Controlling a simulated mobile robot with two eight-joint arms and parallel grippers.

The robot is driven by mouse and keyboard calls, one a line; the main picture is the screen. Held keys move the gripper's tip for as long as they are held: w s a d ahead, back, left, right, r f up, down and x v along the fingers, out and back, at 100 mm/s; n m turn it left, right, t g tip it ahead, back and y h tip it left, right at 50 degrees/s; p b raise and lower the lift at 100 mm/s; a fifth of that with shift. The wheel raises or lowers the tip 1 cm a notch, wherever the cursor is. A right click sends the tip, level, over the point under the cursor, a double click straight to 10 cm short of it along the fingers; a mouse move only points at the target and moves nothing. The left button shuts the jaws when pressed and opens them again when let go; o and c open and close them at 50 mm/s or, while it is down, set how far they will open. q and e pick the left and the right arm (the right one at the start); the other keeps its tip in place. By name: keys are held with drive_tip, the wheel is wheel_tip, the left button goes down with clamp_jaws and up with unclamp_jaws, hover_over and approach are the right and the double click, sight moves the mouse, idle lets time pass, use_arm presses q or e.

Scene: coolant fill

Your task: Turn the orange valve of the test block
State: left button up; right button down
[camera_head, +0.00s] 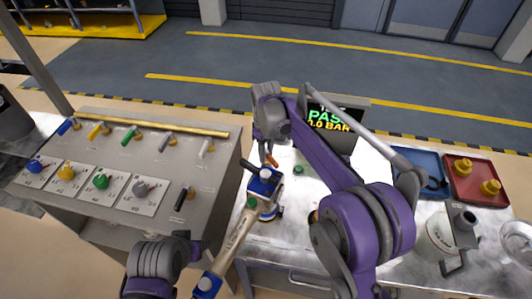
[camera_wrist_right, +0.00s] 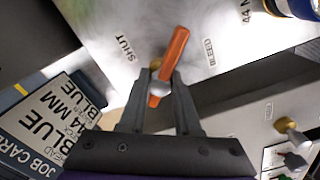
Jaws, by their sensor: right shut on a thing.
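The orange valve (camera_head: 271,160) is a short lever on the test block's pale panel (camera_wrist_right: 225,25). In the right wrist view the orange lever (camera_wrist_right: 170,62) stands tilted between the labels SHUT and BLEED, over a brass base. My right gripper (camera_wrist_right: 160,92) has its two fingers on either side of the lever's lower part and is shut on it. In the head view the right gripper (camera_head: 266,151) is small and partly covers the valve. A purple and grey part of my left arm shows at the bottom left; its gripper does not show.
A screen (camera_head: 336,116) behind reads PASS and a BAR value. A beige hose-like part with blue fittings (camera_head: 232,242) lies close in front of the valve. A valve panel (camera_head: 170,115) stands left. Blue (camera_head: 418,165) and red (camera_head: 468,168) trays lie right. A job card (camera_wrist_right: 45,120) reads BLUE.

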drive_tip(key=n, duration=0.4)
drive_tip(key=shift+n, duration=0.3)
drive_tip(key=n, duration=0.4)
drive_tip(key=shift+n, duration=0.3)
drive_tip(key=shift+w, duration=0.1)
drive_tip(key=c, duration=0.6)
unclamp_jaws()
drive_tip(key=shift+r, duration=0.1)
wheel_tip(320, 180, up, 11)
drive_tip(key=shift+f, duration=0.15)
